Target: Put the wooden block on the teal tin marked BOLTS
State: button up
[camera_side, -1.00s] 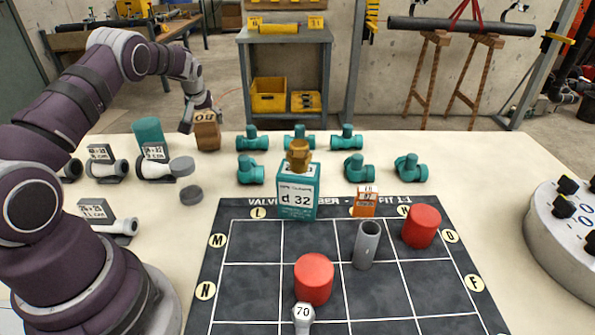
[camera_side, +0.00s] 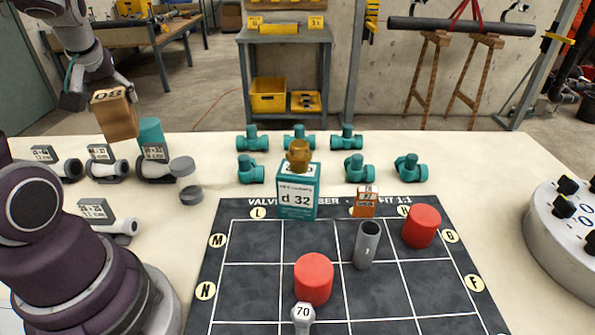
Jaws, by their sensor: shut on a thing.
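The wooden block (camera_side: 115,118), a brown box shape with a dark top bearing the number 80, is held tilted in the air at the left. My gripper (camera_side: 100,92) is shut on it from above. A teal box (camera_side: 297,197) marked d 32 stands near the centre with a brass fitting (camera_side: 299,155) on top.
Grey fittings with tags (camera_side: 105,167) line the table's left side. Several teal valves (camera_side: 299,139) stand behind the teal box. The dark grid board (camera_side: 255,275) carries red cylinders (camera_side: 314,279), a grey tube (camera_side: 367,245) and a small orange box (camera_side: 365,202).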

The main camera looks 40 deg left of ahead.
jog(key=shift+s+a+f, duration=0.1)
jog(key=shift+s, duration=0.05)
jog(key=shift+w+a+f, duration=0.85)
jog(key=shift+w+a, duration=0.45)
jog(key=shift+a, duration=0.9)
jog(key=shift+w+a+f, duration=0.85)
jog(key=shift+w+a, duration=0.5)
jog(key=shift+a, duration=0.85)
jog(key=shift+w+a+f, duration=0.85)
jog(key=shift+w+a, duration=0.45)
jog(key=shift+a, duration=0.9)
jog(key=o, duration=1.2)
jog(key=shift+f, duration=0.15)
jog(key=shift+o, duration=0.2)
